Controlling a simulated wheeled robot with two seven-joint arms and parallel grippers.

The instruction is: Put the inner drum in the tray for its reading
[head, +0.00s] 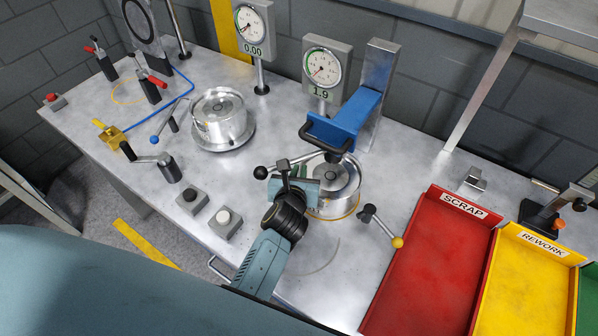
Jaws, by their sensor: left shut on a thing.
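One silver drum (338,183) sits in the round fixture under the blue press arm (350,118). Another silver drum (219,121) sits on a round base further left. I cannot tell which one is the inner drum. My left gripper (284,172) is at the left side of the right-hand fixture, shut on a lever (300,158) with a black ball end; its fingers are small in this view. The red SCRAP tray (424,275) and the yellow REWORK tray (530,285) lie to the right, both empty where visible. My right gripper is not in view.
The gauge behind the press (325,69) reads 1.9; the other gauge (254,30) reads 0.00. A yellow-ball lever (382,226) stands between fixture and SCRAP tray. Push buttons (225,220) and a crank (160,163) are at left. A green tray (588,310) shows at the right edge.

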